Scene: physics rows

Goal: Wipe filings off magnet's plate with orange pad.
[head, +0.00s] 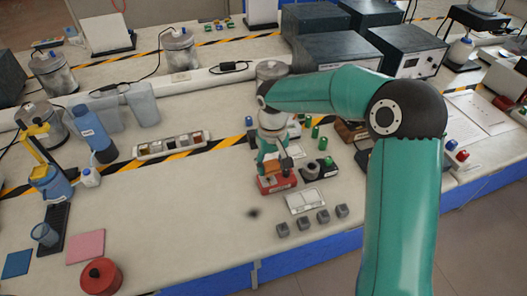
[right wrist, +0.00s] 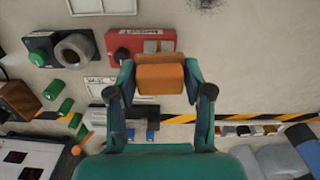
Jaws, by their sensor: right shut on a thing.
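My right gripper (head: 275,160) is shut on the orange pad (right wrist: 160,78), which lies between its two fingers in the right wrist view. A brown strip runs along the pad's far edge. The pad is over or against a red unit (head: 277,184) with a black knob, also in the right wrist view (right wrist: 126,42); I cannot tell whether they touch. Beside it is a dark base with a grey ring-shaped part (right wrist: 75,50) and a green button. I cannot tell for sure which is the magnet. A dark smudge (head: 252,213), perhaps filings, lies on the bench. My left gripper is not in view.
A white framed plate (head: 304,201) and several grey cubes (head: 283,230) lie near the front edge. Green cylinders (right wrist: 57,104) stand close by. A red round container (head: 100,277) and a pink pad (head: 85,246) are at left. The bench middle-left is clear.

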